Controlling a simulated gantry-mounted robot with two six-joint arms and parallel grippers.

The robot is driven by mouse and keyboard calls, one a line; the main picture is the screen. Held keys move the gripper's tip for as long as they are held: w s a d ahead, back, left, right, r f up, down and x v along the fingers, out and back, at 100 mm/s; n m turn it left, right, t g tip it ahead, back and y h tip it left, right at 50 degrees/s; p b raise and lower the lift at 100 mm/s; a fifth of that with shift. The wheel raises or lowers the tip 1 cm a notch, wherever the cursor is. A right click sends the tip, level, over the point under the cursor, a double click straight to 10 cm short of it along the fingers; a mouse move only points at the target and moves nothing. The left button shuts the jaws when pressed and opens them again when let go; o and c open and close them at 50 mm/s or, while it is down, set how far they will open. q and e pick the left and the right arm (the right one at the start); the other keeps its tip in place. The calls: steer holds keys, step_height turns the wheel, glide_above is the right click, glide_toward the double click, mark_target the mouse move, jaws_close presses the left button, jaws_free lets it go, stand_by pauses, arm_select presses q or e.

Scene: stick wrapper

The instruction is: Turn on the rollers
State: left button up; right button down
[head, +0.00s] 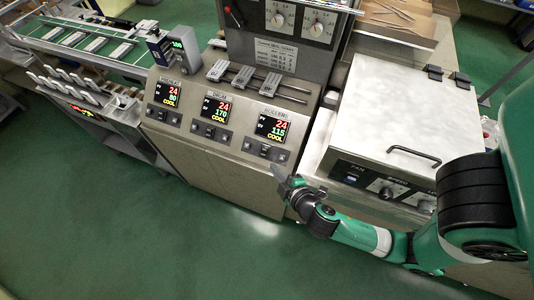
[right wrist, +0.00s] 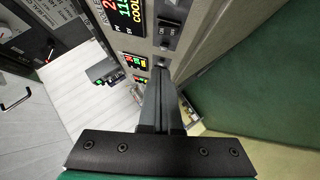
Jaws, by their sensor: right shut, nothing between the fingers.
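The rollers panel (head: 272,127) is the rightmost of three control panels on the sloped machine front in the head view. Its display reads 24, 115 and COOL. A dark rocker switch (head: 264,150) with side buttons sits below the display; its position is too small to tell. In the right wrist view, part of the display (right wrist: 128,12) and the switch (right wrist: 168,34) show ahead of the fingers. My right gripper (head: 279,172) is shut and empty, just below and right of the switch. Its closed fingers also show in the wrist view (right wrist: 160,78). Whether they touch the panel cannot be told. My left gripper is not in view.
The preheat panel (head: 167,94) and drum panel (head: 215,107), both reading COOL, are to the left. Metal clamps on rails (head: 240,78) sit above. A steel box with a handle (head: 413,155) stands at right. Green floor (head: 130,230) in front is open.

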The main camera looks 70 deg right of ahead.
mark_target(262, 148)
steer(key=x, duration=0.3)
steer(key=s+x, duration=0.1)
steer(key=x, duration=0.3)
steer(key=d+f+x, duration=0.1)
steer(key=x, duration=0.2)
steer(key=shift+d+f+b, duration=0.1)
steer(key=shift+d+b, duration=0.2)
steer(key=shift+d+f, duration=0.4)
steer(key=shift+d, duration=0.05)
